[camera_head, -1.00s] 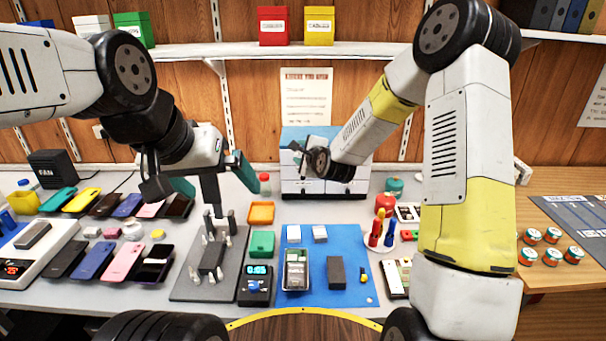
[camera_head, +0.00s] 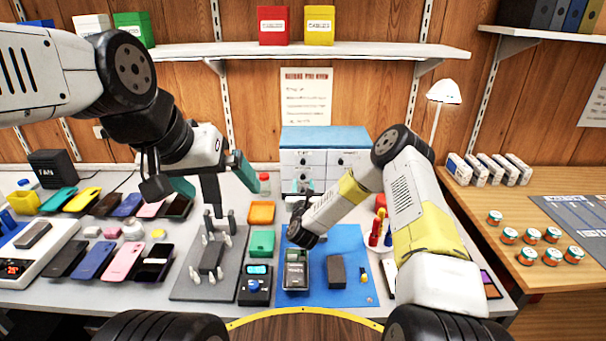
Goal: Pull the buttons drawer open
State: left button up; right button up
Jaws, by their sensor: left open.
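The small drawer cabinet (camera_head: 325,140) has a blue top and white drawer fronts with dark knobs, and stands at the back of the bench. Its labels are too small to read, so I cannot tell which drawer is the buttons drawer. My right gripper (camera_head: 302,187) is low in front of the cabinet's left column; its wrist and the arm hide part of the lower fronts. I cannot tell whether its fingers touch a knob or whether a drawer there stands out.
A blue mat (camera_head: 348,240) with phone parts lies before the cabinet under my right arm. An orange tray (camera_head: 261,213) and a green box (camera_head: 262,243) are to its left. Several phones lie at the left. Red screwdrivers (camera_head: 375,232) stand right of the mat.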

aim_at(303, 178)
jog(key=shift+w, duration=1.85)
grip_shut()
